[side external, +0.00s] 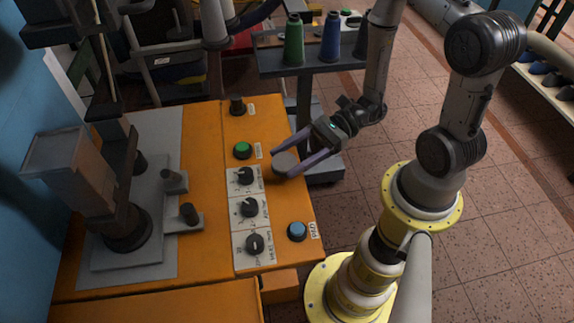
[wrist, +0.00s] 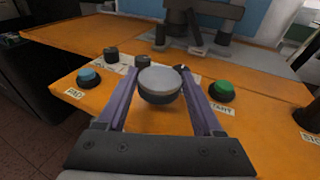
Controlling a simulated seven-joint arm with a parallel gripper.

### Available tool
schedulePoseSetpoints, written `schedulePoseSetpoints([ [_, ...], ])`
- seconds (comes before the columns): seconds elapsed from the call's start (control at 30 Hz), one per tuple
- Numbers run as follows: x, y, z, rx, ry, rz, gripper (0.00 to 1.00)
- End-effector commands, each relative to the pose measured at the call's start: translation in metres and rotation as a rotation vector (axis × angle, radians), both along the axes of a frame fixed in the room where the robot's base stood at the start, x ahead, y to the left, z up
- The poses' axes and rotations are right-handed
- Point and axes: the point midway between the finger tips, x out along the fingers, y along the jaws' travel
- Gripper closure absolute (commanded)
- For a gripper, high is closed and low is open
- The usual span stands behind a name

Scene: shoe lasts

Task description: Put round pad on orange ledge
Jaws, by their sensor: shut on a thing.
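The round pad (side external: 285,164) is a grey disc with a darker side, held between the fingertips of my gripper (side external: 288,165). In the wrist view the pad (wrist: 160,84) sits between the two purple fingers of my gripper (wrist: 160,95), its pale top facing up. The orange ledge (side external: 212,140) is the flat top of the machine panel, and it also shows in the wrist view (wrist: 260,115). The pad is over the panel's edge area near the green button; I cannot tell whether it touches the surface.
A green button (side external: 242,150), several black knobs (side external: 249,207) and a blue button (side external: 297,231) stand up from the panel. A grey machine fixture (side external: 125,225) stands at the left. A dark stand (side external: 310,62) with thread spools is behind my gripper.

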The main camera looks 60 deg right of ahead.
Motion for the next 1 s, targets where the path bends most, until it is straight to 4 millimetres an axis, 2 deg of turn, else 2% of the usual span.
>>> schedulePoseSetpoints([
  [0.27,0.000,0.000,-0.033,0.002,0.002,0.000,0.93],
  [0.67,0.000,0.000,-0.037,0.001,0.001,0.000,0.93],
  [0.7,0.000,0.000,-0.038,0.000,0.001,0.000,0.30],
  [0.87,0.000,0.000,-0.038,0.000,0.001,0.000,0.02],
  [1.0,0.000,0.000,-0.038,0.000,0.001,0.000,0.02],
])
